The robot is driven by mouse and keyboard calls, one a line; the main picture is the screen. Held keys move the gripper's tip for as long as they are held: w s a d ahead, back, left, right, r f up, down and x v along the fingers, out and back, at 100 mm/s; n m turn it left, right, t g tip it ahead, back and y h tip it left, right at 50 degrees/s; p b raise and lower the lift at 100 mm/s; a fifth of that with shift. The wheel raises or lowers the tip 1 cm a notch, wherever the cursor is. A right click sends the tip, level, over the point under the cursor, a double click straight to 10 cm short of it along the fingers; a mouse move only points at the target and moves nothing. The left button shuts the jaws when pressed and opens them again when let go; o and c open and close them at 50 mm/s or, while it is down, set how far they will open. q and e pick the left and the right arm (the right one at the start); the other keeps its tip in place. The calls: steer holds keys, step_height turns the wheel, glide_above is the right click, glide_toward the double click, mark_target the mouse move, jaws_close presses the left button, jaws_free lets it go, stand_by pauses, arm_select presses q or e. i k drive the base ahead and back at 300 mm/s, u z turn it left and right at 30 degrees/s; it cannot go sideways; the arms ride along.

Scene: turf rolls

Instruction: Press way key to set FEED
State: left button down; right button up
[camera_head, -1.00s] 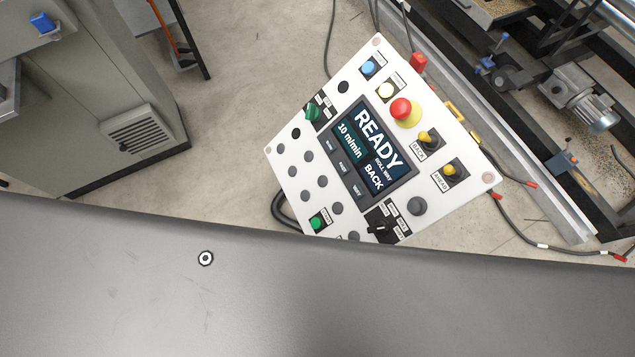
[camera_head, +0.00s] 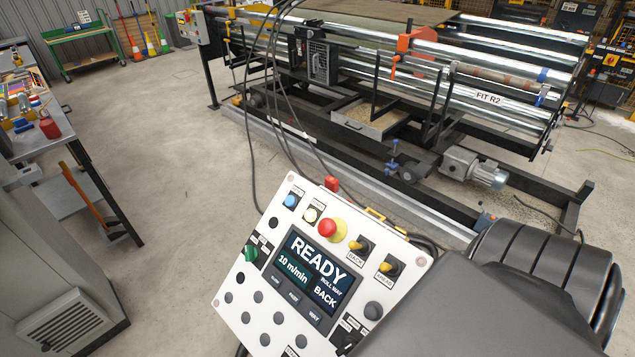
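The white control panel (camera_head: 256,320) stands tilted at the lower middle. Its screen (camera_head: 316,272) reads READY, 10 m/min, ROLL WAY and BACK. Below the screen is a row of small keys; the rightmost, the way key (camera_head: 314,317), is labelled WAY. A red mushroom button (camera_head: 327,228) on a yellow ring, yellow-tipped BACK (camera_head: 357,245) and second (camera_head: 386,267) switches, and a green knob (camera_head: 251,254) are on the panel. A dark part of my arm covers the panel's lower right corner. Neither gripper is in view.
The roller machine (camera_head: 480,100), marked FIT R2, fills the back right, with a grey motor (camera_head: 474,168) low in front. A workbench (camera_head: 62,140) stands at the left and a grey cabinet (camera_head: 60,270) at the lower left. Concrete floor (camera_head: 170,120) is open between them.

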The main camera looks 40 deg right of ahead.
mark_target(312, 316)
steer(key=k, duration=1.55)
steer(key=z, duration=1.65)
